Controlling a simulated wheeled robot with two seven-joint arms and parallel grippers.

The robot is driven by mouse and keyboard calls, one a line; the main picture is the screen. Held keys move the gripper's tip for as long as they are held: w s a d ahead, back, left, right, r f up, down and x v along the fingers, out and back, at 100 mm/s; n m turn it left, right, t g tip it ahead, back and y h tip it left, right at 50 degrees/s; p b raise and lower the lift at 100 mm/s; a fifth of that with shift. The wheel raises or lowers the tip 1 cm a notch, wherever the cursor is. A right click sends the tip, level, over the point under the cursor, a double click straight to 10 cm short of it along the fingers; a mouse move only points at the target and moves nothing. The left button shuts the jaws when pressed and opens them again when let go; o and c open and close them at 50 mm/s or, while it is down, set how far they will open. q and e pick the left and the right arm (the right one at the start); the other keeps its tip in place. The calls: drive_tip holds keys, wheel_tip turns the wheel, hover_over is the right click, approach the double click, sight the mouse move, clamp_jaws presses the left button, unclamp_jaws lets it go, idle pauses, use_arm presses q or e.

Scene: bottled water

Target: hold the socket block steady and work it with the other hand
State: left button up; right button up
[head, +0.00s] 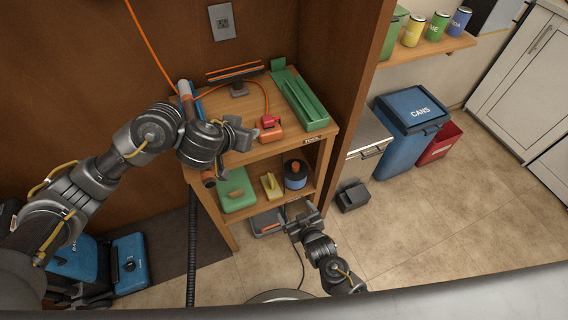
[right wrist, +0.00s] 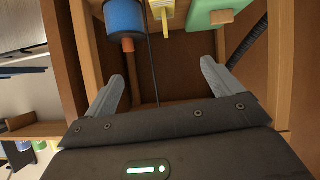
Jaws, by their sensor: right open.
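The orange socket block (head: 266,133) sits on the top shelf, with a red plug (head: 268,121) at its top and an orange cord running from it. My left gripper (head: 246,132) is just left of the block; whether it touches the block or how its fingers stand is unclear. My right gripper (head: 301,214) is low in front of the shelf unit, well below the block. In the right wrist view its fingers (right wrist: 163,82) are spread with nothing between them. The block is not seen in that view.
A green tray (head: 319,123) lies right of the block, and a dark stand (head: 238,88) is behind it. The lower shelf holds a green box (head: 240,203), a yellow brush (head: 270,190) and a blue-and-orange item (head: 295,180). A wooden side panel (head: 350,85) rises at right.

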drive_tip(key=w+a+r+t+y, duration=0.1)
drive_tip(key=w+a+r+t, duration=0.1)
drive_tip(key=r, duration=0.5)
drive_tip(key=w+a+r+t, duration=0.2)
drive_tip(key=r, duration=0.6)
drive_tip(key=m+t, duration=0.2)
approach(271, 134)
drive_tip(key=x, duration=0.9)
drive_tip(key=shift+w, duration=0.1)
drive_tip(key=c, duration=1.5)
drive_tip(key=o, duration=0.8)
drive_tip(key=c, duration=0.3)
